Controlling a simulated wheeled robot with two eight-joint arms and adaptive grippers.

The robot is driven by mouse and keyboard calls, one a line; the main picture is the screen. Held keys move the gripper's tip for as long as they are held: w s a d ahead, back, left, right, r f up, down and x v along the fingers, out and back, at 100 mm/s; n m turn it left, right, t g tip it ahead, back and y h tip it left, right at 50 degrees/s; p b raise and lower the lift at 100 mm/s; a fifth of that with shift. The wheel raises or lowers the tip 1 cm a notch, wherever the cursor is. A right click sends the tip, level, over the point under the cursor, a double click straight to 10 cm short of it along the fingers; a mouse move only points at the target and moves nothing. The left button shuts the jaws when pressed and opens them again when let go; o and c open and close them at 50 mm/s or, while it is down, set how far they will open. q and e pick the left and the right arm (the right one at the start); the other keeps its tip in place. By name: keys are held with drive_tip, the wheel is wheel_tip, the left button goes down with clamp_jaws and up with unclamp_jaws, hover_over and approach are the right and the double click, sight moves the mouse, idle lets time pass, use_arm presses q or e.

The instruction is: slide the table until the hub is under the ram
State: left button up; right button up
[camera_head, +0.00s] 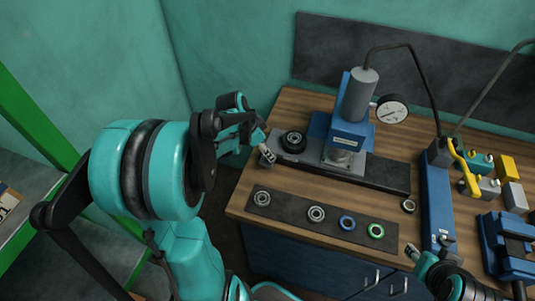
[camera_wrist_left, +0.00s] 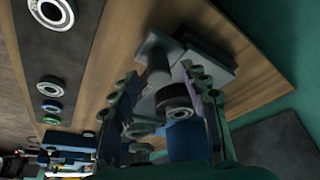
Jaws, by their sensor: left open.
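The sliding table (camera_head: 283,156) is a grey plate at the left end of a dark rail, left of the blue press. The hub (camera_head: 293,142), a black ring-shaped part, sits on it, left of the ram (camera_head: 342,141) and not beneath it. A grey handle (camera_head: 267,155) stands at the table's left end. My left gripper (camera_head: 262,141) is open beside the handle. In the left wrist view, the handle (camera_wrist_left: 156,60) and the hub (camera_wrist_left: 175,99) show between the open fingers (camera_wrist_left: 160,90); contact cannot be told. My right gripper (camera_head: 432,258) is at the lower right, its jaws unclear.
The dark rail (camera_head: 387,174) runs right, past the press. A dark mat (camera_head: 289,211) with several bearing rings lies in front. A loose ring (camera_head: 408,205) lies near the rail's right end. A blue fixture (camera_head: 436,200), yellow parts and a blue vise (camera_head: 507,246) crowd the right.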

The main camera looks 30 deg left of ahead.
use_arm(q)
drive_tip(key=shift+x, duration=0.8)
clamp_jaws()
drive_tip(key=w+d, duration=0.1)
drive_tip(key=d, duration=0.4)
drive_tip(key=w+d, duration=0.1)
drive_tip(key=d, duration=0.4)
drive_tip(key=w+d, duration=0.2)
drive_tip(key=d, duration=0.3)
drive_tip(key=shift+d, duration=0.45)
